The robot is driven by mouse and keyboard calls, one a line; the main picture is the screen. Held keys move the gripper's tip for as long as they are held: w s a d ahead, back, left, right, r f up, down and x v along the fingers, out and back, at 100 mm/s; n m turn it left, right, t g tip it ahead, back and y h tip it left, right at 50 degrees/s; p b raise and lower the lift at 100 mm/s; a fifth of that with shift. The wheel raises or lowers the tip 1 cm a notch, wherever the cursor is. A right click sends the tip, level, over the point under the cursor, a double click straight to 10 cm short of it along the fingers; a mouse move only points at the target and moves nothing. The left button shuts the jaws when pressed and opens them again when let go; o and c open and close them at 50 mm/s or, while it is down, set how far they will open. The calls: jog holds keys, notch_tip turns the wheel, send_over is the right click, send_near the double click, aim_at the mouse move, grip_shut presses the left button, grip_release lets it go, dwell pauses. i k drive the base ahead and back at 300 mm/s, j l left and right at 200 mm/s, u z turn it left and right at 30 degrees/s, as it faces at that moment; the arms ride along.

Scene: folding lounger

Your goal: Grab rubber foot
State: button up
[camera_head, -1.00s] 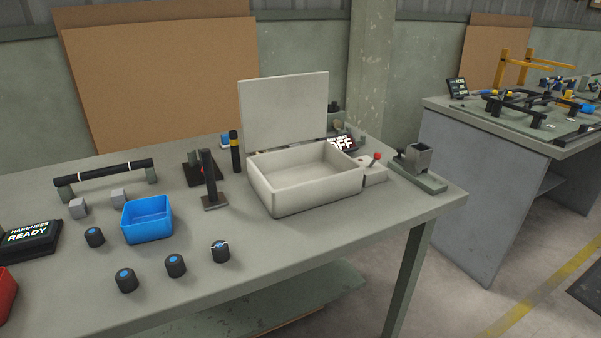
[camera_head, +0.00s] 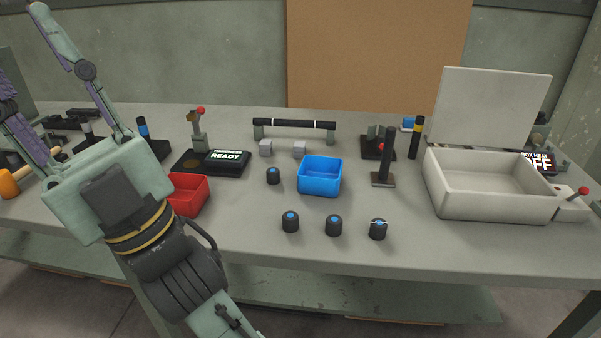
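One rubber foot (camera_head: 273,175) stands left of the blue bin (camera_head: 319,178). In front of the bin, a left foot (camera_head: 290,222), a middle foot (camera_head: 333,225) and a right foot (camera_head: 378,229) stand upright in a row; the right one has a pale line across its top. My gripper (camera_head: 22,45) is at the left, close to the camera, its fingers spread apart and pointing up-left. One finger runs out of the picture. I see nothing between the fingers. It is well left of all the feet.
A red bin (camera_head: 187,194) is partly behind my arm. A hardness tester (camera_head: 213,160) reading READY, grey blocks (camera_head: 299,148) and a black bar on supports (camera_head: 294,124) stand behind. A dark post (camera_head: 383,170) and an open white heat box (camera_head: 490,197) stand right. The front strip around the feet is clear.

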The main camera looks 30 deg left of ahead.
aim_at(273, 174)
jog(key=k+j+u, duration=0.1)
jog(key=j, duration=0.4)
jog(key=k+j+u, duration=0.1)
jog(key=j, duration=0.45)
jog(key=j+u, duration=0.1)
jog(key=j, duration=0.45)
jog(key=j+u, duration=0.2)
jog(key=j, duration=0.8)
jog(key=i, duration=0.9)
